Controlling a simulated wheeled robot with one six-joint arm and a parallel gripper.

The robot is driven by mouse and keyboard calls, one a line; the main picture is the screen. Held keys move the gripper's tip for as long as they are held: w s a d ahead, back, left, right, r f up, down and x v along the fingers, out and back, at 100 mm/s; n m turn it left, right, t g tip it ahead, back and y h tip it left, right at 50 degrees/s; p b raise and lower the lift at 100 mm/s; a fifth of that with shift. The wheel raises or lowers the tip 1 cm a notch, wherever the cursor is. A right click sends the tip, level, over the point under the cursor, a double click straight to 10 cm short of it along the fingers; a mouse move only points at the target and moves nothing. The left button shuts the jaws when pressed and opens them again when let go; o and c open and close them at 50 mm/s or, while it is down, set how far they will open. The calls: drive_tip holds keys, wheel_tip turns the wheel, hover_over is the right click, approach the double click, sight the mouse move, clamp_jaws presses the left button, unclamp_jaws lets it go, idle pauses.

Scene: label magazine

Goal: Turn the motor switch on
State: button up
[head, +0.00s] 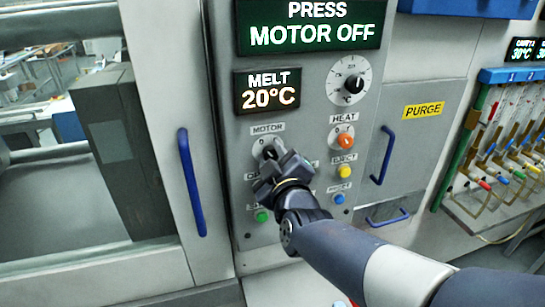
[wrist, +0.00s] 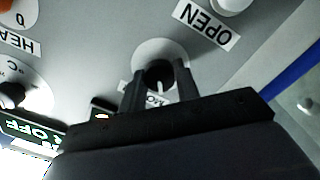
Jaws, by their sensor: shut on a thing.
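The motor switch (head: 267,147) is a dark round knob on a pale dial, under the MOTOR label on the grey panel. My gripper (head: 273,160) is at the switch and partly covers it in the head view. In the wrist view my gripper (wrist: 160,72) has one finger on each side of the motor switch knob (wrist: 159,73) and is shut on it. The knob's white pointer line shows between the fingers.
The orange HEAT knob (head: 342,137), yellow EJECT button (head: 344,171) and blue button (head: 339,198) are close on the right. A green button (head: 262,216) is below my gripper. A blue door handle (head: 191,182) stands out on the left, another (head: 383,155) on the right.

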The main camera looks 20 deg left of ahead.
drive_tip(key=shift+c, duration=0.9)
drive_tip(key=shift+f+m+b, duration=0.15)
drive_tip(key=shift+m+b, duration=0.85)
drive_tip(key=m+b, duration=0.2)
drive_tip(key=m, duration=0.2)
drive_tip(key=shift+b, duration=0.4)
drive_tip(key=m+b, duration=0.2)
drive_tip(key=m, duration=0.2)
drive_tip(key=shift+m+g, duration=0.3)
drive_tip(key=shift+m, duration=0.1)
drive_tip(key=shift+m+b, duration=0.6)
drive_tip(key=shift+m, duration=0.8)
